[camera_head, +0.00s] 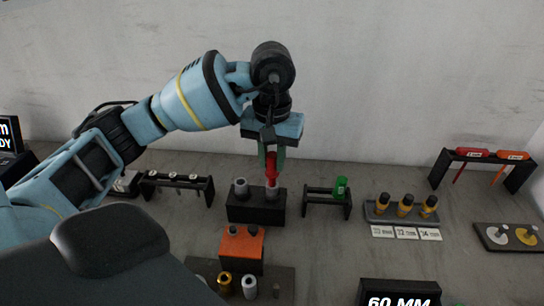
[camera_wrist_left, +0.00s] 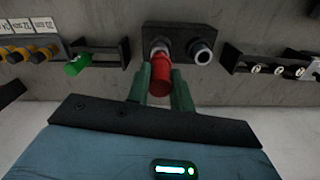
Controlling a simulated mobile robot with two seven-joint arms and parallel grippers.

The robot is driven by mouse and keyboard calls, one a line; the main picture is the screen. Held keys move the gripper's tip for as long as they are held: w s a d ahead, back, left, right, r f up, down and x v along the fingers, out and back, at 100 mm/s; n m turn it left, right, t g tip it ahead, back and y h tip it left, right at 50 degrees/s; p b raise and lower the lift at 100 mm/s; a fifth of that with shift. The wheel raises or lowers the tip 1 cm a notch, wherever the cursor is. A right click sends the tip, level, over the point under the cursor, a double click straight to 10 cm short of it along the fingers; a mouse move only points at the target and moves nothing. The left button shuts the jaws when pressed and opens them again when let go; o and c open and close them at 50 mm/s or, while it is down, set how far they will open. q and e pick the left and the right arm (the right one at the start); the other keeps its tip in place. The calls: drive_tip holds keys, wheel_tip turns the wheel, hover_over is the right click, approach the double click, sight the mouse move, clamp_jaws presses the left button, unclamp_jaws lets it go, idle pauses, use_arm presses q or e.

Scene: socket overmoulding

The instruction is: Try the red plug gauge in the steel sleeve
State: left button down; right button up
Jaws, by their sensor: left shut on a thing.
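The red plug gauge (camera_head: 271,171) is upright between the green fingers of my left gripper (camera_head: 272,163), which is shut on it. In the left wrist view the gauge (camera_wrist_left: 160,75) shows between the fingers (camera_wrist_left: 160,88). Below it is a steel sleeve (camera_head: 272,193) at the right of a black block (camera_head: 256,213). The gauge's lower end meets the sleeve's mouth in the picture; I cannot tell how far it is inside. A second grey sleeve (camera_head: 241,188) stands at the block's left. My right gripper is out of view.
A black rack (camera_head: 176,182) stands left of the block, and a rack with a green gauge (camera_head: 341,188) stands right. An orange block (camera_head: 241,251) is in front. Farther right are yellow-and-black pieces on a tray (camera_head: 384,219) and a rack with red and orange tools (camera_head: 484,156).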

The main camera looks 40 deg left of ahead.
use_arm(q)
drive_tip(key=shift+r, duration=0.4)
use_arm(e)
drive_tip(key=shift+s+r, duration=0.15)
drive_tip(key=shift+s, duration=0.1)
